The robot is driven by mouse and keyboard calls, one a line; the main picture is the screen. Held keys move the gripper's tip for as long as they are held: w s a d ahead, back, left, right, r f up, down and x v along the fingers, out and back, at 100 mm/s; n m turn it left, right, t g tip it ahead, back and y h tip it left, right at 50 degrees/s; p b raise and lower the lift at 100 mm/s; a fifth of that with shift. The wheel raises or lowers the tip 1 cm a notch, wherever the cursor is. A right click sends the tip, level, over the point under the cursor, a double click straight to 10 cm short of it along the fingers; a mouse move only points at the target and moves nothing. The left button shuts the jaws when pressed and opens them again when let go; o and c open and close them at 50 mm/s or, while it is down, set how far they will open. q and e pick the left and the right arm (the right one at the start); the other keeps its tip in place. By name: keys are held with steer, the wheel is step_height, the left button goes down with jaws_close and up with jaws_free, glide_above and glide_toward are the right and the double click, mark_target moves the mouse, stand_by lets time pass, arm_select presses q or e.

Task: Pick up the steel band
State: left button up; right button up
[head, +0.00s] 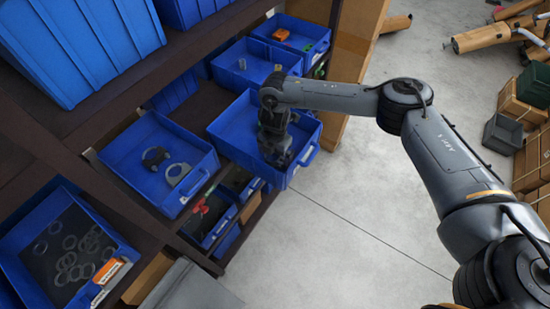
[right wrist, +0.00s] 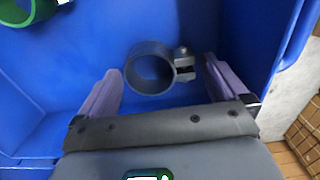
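The steel band (right wrist: 151,68) is a dark grey ring with a bolted clamp lug on its right side, seen in the right wrist view on the floor of a blue bin (right wrist: 90,45). My right gripper (right wrist: 162,80) is open, with its two purple-grey fingers apart on either side of the band; I cannot tell how far above it they are. In the head view my right gripper (head: 275,150) reaches down into the blue bin (head: 232,125) and hides the band. My left gripper is not in view.
A green ring (right wrist: 25,10) shows at the upper left of the right wrist view. Other blue bins hold clamps (head: 176,173), thin rings (head: 75,250) and an orange part (head: 281,34). Brown shelf boards (head: 60,120) frame the bins. Bare floor (head: 350,210) lies to the right.

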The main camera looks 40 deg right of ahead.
steer(key=c, duration=0.9)
steer(key=shift+r, duration=0.1)
